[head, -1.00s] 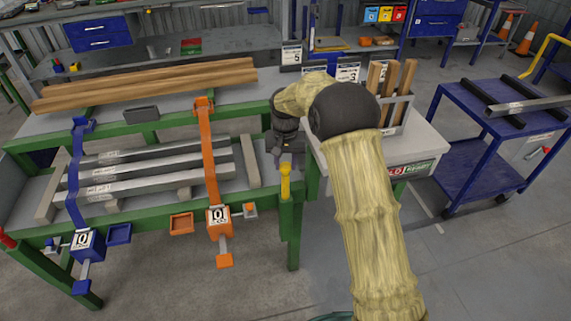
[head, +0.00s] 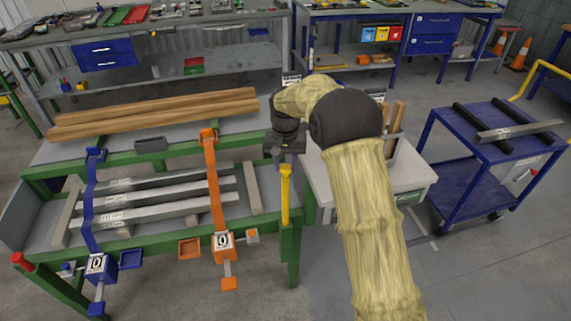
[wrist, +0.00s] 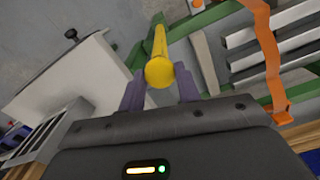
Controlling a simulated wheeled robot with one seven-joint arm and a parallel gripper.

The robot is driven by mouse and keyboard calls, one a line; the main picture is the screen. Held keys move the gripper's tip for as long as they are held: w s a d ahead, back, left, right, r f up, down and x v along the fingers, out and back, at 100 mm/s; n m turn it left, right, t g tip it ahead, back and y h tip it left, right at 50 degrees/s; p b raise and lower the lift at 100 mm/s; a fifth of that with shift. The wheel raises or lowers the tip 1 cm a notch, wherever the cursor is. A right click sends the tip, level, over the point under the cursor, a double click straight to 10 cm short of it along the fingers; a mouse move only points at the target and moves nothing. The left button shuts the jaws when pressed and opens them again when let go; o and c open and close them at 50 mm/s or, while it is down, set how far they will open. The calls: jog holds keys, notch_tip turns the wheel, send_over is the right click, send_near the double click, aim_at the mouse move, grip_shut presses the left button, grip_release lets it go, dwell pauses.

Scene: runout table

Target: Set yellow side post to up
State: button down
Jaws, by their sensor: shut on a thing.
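The yellow side post (head: 286,198) stands upright at the right front corner of the green roller table (head: 160,228), with a long stretch of its shaft showing above the green leg. My gripper (head: 284,163) is at its top end. In the wrist view, the round yellow head of the post (wrist: 159,72) sits between the two purple-grey fingers of my gripper (wrist: 159,92), which is shut on it. The lower end of the post is hidden in the green frame.
Grey metal bars (head: 160,200) lie on the table under a blue strap (head: 90,200) and an orange strap (head: 214,180). Wooden beams (head: 160,112) lie behind. A white bin (head: 405,182) stands close right; a blue cart (head: 470,175) is further right.

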jog(key=c, duration=1)
grip_release()
notch_tip(320, 180, up, 17)
jog(key=p, duration=0.1)
jog(key=shift+r, duration=0.2)
jog(key=s+d+f+t+p, duration=0.1)
jog(key=s+d+f+p, duration=0.1)
jog(key=s+d, duration=0.4)
jog(key=s+d+f+p, duration=0.2)
jog(key=s+d, duration=0.4)
jog(key=s, duration=0.6)
jog(key=s+d+f+t+p, duration=0.1)
jog(key=s+d+f+p, duration=0.1)
jog(key=s+d, duration=0.4)
jog(key=s+f, duration=0.1)
jog(key=s, duration=0.2)
jog(key=shift+t, duration=0.3)
